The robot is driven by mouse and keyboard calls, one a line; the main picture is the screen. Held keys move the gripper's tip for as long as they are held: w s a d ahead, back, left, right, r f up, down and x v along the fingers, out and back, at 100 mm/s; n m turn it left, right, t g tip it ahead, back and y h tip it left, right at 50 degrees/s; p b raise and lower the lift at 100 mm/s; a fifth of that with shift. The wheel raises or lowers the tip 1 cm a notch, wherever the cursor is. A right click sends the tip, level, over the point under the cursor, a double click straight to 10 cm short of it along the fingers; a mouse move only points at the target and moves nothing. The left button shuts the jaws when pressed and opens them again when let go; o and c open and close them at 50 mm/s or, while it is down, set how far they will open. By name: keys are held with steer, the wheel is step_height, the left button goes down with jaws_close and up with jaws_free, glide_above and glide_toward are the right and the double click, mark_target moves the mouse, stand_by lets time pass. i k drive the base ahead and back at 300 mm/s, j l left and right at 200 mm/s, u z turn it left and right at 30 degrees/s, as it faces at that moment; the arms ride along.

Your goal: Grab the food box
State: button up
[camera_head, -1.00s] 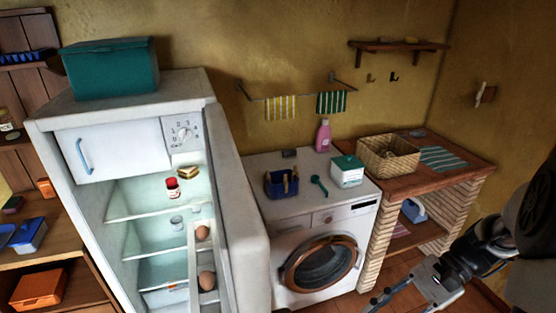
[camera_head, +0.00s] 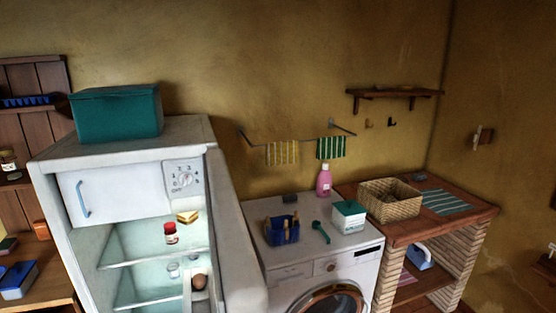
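No label marks which thing is the food box. A blue lidded box (camera_head: 18,280) sits on the wooden shelf at the lower left, cut near the frame's left side. A large teal lidded box (camera_head: 118,112) stands on top of the fridge. My gripper cannot be made out. Only small grey and dark bits show at the right edge, and I cannot tell whether they are part of my arm.
The fridge (camera_head: 115,190) stands open, its door (camera_head: 235,240) swung toward the washing machine (camera_head: 300,270). Inside are a sandwich (camera_head: 187,217), a red jar (camera_head: 170,233) and an egg (camera_head: 199,282). A wicker basket (camera_head: 390,202) stands on the brick counter (camera_head: 425,235).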

mark_target(20, 293)
steer(key=i+l, duration=0.55)
steer(key=i, duration=0.15)
steer(key=i+l+u, duration=0.15)
steer(key=u, duration=1.45)
steer(key=j, duration=0.55)
steer(key=k+j+z, duration=0.1)
steer(key=j, duration=0.45)
steer(key=k+j, duration=0.15)
steer(key=j, duration=0.35)
steer(key=j+z, duration=0.15)
steer(key=j, duration=0.4)
steer(key=i+j+z, duration=0.1)
steer(key=i+j, duration=0.25)
steer(key=i+j+z, duration=0.1)
steer(key=i+j, duration=0.2)
steer(key=i+j+z, duration=0.1)
steer(key=i+j, duration=0.2)
steer(key=j, duration=0.25)
steer(key=i+j+z, duration=0.15)
steer(key=i+j, duration=0.15)
steer(key=i+j+z, duration=0.1)
steer(key=i+j, duration=0.2)
steer(key=j, duration=0.3)
steer(key=i+j, duration=0.1)
steer(key=i, duration=0.5)
steer(key=i+j+z, duration=0.15)
steer(key=i, duration=0.5)
